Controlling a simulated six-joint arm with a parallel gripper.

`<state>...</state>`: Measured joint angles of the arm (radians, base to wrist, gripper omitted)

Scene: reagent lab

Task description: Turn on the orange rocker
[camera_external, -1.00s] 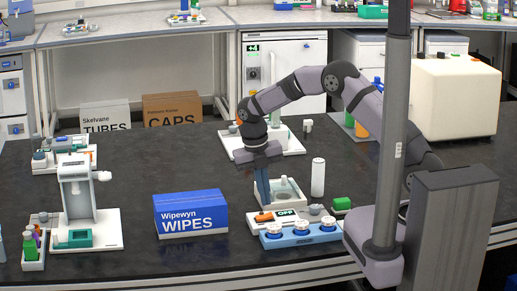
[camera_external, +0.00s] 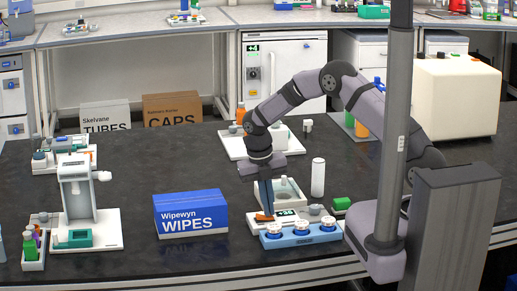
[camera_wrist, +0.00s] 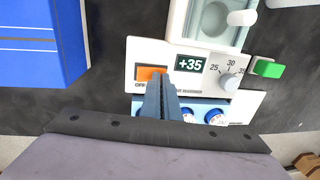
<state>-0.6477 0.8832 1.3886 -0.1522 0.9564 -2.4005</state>
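The orange rocker (camera_wrist: 147,73) sits on the white front panel of a small warmer, left of its display, with "OFF" printed below its left end. It also shows in the external view (camera_external: 261,217), partly hidden by my gripper. My gripper (camera_wrist: 160,82) is shut and empty, its blue fingers together and pointing down. The fingertips are at the rocker's right part and appear to touch it. In the external view my gripper (camera_external: 267,211) is over the panel's left side. The dark display (camera_wrist: 190,63) reads +35.
A grey knob (camera_wrist: 229,82) with a 25-30-35 scale is right of the display. A blue rack with white-topped round items (camera_external: 300,237) stands in front. The blue Wipewyn box (camera_external: 190,213) is to the left, a green block (camera_external: 341,203) and white cylinder (camera_external: 318,177) to the right.

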